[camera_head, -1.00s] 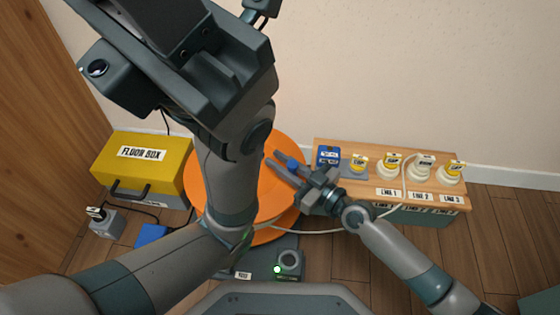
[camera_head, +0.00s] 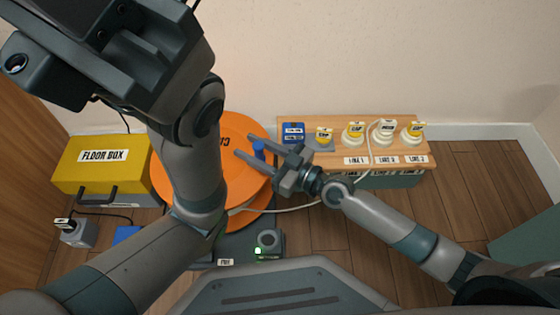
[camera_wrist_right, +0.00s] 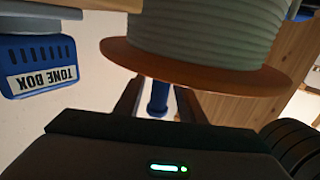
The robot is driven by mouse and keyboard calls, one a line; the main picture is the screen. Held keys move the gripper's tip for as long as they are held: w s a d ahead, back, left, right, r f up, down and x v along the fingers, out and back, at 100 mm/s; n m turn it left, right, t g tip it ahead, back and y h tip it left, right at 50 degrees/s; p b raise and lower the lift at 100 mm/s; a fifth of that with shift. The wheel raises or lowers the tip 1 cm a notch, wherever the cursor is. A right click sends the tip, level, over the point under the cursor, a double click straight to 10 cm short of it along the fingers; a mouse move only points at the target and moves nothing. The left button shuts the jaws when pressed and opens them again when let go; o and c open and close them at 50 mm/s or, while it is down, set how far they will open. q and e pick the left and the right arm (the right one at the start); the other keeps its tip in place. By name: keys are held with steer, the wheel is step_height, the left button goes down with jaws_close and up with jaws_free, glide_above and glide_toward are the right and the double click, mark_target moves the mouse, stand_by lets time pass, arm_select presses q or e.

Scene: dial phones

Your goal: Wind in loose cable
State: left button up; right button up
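My right gripper (camera_head: 243,146) is open, with a finger on either side of the knob. The right wrist view shows the knob (camera_wrist_right: 158,100) between the fingers with gaps on both sides, and pale cable (camera_wrist_right: 205,35) wound on the drum. A loose white cable (camera_head: 295,208) runs from the reel across the floor to the right, then up to the wooden bench. My left gripper is out of view.
The wooden bench (camera_head: 305,160) carries a blue tone box (camera_head: 292,132) and several capped sockets. A yellow floor box (camera_head: 85,175) stands at left, with a grey plug block (camera_head: 78,232) in front. A grey unit with a green light (camera_head: 258,251) sits before the reel.

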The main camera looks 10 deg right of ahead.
steer(key=v, duration=0.8)
steer(key=shift+s+d, duration=0.5)
steer(key=shift+d, duration=0.05)
